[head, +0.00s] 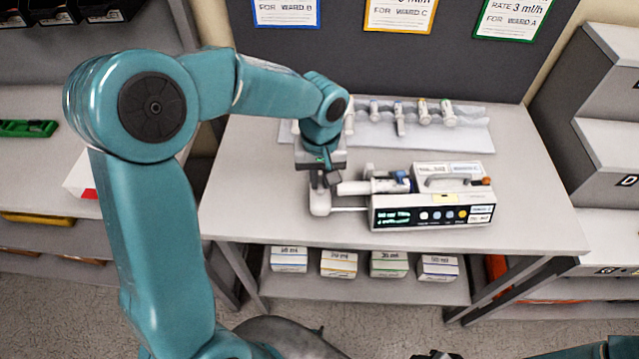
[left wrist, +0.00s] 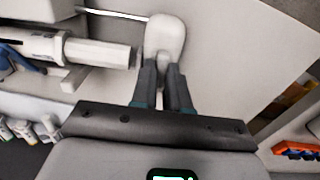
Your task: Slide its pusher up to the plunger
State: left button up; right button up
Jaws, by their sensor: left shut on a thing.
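The infusion pump (head: 432,211) stands on the table with a lit display on its front. A syringe (head: 378,186) lies along its top, its plunger end toward the left; the syringe also shows in the left wrist view (left wrist: 75,50). The pusher (head: 320,203) is a white block on a thin rod at the pump's left. In the left wrist view the pusher (left wrist: 165,36) sits between the fingertips of my left gripper (left wrist: 166,72), which is shut on it. A small gap shows there between the pusher and the plunger end (left wrist: 130,57).
A clear tray (head: 480,137) with several syringes lies behind the pump. Notices (head: 400,14) hang on the dark board. Boxes (head: 389,264) stand on the shelf below. The table is clear right of the pump. A dark part at the head view's bottom edge may be my right gripper.

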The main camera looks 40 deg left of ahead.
pick_arm(q)
jog(key=shift+w+d, duration=0.15)
jog(key=shift+d, duration=0.1)
dwell(0.7)
jog(key=o, duration=0.6)
notch_tip(320, 180, up, 7)
jog(key=p, duration=0.5)
jog(key=shift+r, duration=0.1)
